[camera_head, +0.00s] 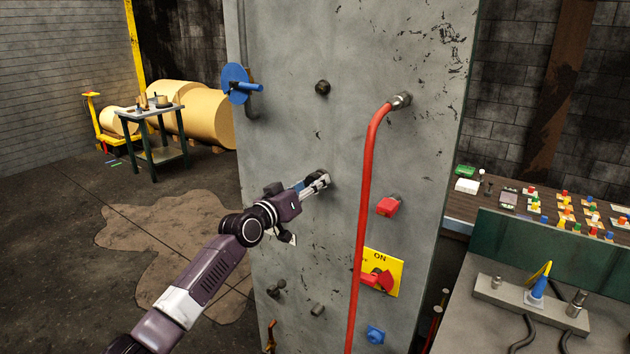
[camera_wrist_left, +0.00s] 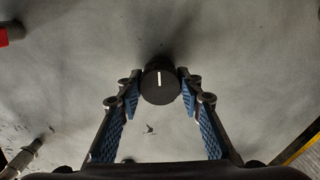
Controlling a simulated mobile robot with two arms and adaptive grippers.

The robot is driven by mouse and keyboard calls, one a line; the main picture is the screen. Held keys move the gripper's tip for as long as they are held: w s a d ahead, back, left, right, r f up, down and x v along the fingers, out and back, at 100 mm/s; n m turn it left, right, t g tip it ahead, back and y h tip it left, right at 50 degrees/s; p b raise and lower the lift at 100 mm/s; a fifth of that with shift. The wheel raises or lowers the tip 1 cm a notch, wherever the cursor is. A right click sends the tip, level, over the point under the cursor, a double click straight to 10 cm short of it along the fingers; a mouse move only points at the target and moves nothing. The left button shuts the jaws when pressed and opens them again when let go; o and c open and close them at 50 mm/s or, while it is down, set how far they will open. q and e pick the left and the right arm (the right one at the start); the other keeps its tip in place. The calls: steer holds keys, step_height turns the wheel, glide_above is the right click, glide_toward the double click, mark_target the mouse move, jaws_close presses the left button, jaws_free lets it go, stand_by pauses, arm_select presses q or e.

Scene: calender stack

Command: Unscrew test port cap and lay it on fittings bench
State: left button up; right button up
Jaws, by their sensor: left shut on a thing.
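My left gripper (camera_head: 320,180) reaches to the middle of the grey panel (camera_head: 300,50). In the left wrist view its blue-padded fingers (camera_wrist_left: 160,98) are shut on the sides of a round black cap (camera_wrist_left: 160,88) with a white line on its face. The cap faces the wrist camera with the panel behind it. I cannot tell whether it is still threaded on. I cannot tell for sure which surface is the fittings bench; a grey bench (camera_head: 460,325) stands at lower right. My right gripper is not in view.
A red hose (camera_head: 366,190) runs down the panel right of my gripper. A red block (camera_head: 389,206), a yellow ON plate with a red handle (camera_head: 377,280) and a blue handwheel (camera_head: 237,84) stick out. A wooden worktop (camera_head: 478,203) at right carries several coloured parts.

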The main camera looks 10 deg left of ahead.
arm_select(q)
steer(key=shift+s+a+p, duration=0.2)
steer(key=shift+s+p, duration=0.25)
steer(key=shift+s, duration=0.05)
steer(key=p+v, duration=0.3)
steer(key=v, duration=0.2)
steer(key=shift+f, duration=0.1)
stand_by(0.4)
